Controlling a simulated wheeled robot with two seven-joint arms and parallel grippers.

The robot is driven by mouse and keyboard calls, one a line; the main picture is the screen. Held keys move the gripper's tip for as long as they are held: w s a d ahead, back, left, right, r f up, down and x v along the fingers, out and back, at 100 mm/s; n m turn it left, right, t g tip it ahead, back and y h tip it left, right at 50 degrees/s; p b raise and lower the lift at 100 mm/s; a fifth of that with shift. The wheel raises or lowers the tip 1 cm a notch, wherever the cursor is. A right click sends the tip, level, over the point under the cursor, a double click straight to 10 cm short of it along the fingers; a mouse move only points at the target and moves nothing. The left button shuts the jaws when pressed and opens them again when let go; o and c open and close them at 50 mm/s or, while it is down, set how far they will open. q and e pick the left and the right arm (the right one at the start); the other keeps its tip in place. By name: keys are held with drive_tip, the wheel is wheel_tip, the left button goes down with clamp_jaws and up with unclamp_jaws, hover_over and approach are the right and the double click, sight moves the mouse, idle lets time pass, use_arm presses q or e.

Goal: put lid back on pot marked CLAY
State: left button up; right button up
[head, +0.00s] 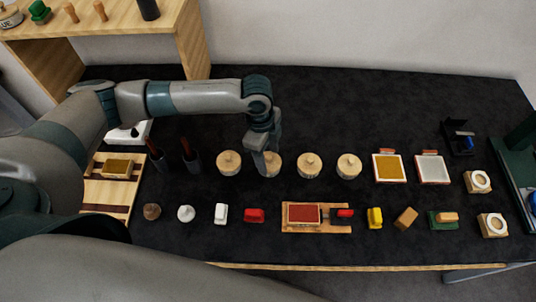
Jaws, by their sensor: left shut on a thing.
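Several small round pots with pale wooden knobbed lids stand in a row across the middle of the black table; their lettering is too small to read. One pot (229,163) is left of my left gripper (264,168), and two more, a nearer one (309,166) and a farther one (348,167), are to its right. My left gripper points down and is shut on a pale wooden lid (276,160) at the second pot's place. The gripper covers much of this lid, so I cannot tell whether it rests on its pot. My right gripper is out of view.
A red pad on a wooden board (325,229) and small coloured blocks lie in front of the pots. Yellow (388,168) and white (433,169) framed pads lie to the right. Dark upright holders (191,158) stand close left. The table behind the pots is clear.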

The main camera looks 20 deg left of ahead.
use_arm(q)
drive_tip(key=shift+p, duration=0.4)
idle(0.6)
drive_tip(key=o, duration=1.2)
drive_tip(key=shift+o, duration=0.6)
drive_tip(key=o, duration=0.4)
drive_tip(key=shift+c, duration=0.2)
drive_tip(key=shift+r+p, duration=2.3)
drive_tip(key=shift+p, duration=0.2)
drive_tip(key=shift+r, duration=1.15)
